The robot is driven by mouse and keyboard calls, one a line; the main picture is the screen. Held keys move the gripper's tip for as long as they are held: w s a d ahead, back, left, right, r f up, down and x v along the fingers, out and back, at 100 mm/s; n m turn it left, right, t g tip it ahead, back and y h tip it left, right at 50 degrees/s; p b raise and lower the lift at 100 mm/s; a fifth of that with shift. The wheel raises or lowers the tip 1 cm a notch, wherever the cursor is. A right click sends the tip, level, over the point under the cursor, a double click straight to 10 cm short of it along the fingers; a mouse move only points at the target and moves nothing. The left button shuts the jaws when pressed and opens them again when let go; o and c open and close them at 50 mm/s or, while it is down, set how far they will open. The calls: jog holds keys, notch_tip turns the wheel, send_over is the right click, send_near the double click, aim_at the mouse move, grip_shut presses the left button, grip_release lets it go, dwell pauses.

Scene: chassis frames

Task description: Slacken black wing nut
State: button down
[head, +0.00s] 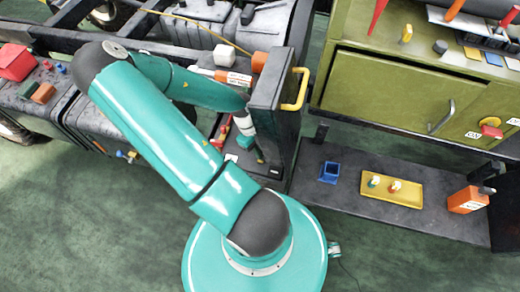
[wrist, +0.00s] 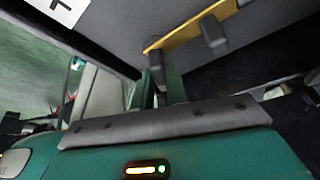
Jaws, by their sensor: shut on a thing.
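My gripper (wrist: 158,88) is in the wrist view with its two green fingers close together. They are shut on a small dark piece (wrist: 156,60), which looks like the black wing nut, below the left end of a yellow bar. The fingers hide most of it, so its wings and thread cannot be made out. In the head view my gripper (head: 257,152) points down beside the dark upright post (head: 272,105). The wing nut cannot be picked out there.
A black block (wrist: 214,36) sits on the yellow bar (wrist: 185,35) near the fingers. In the head view, a yellow handle (head: 296,90) juts from the post. A green cabinet (head: 395,95) and a low shelf (head: 340,195) with a yellow tray (head: 392,190) stand to the right.

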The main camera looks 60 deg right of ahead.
jog(key=shift+n, duration=0.4)
jog(key=c, duration=1.4)
grip_release()
jog(key=v, duration=1.4)
jog(key=shift+a, duration=0.15)
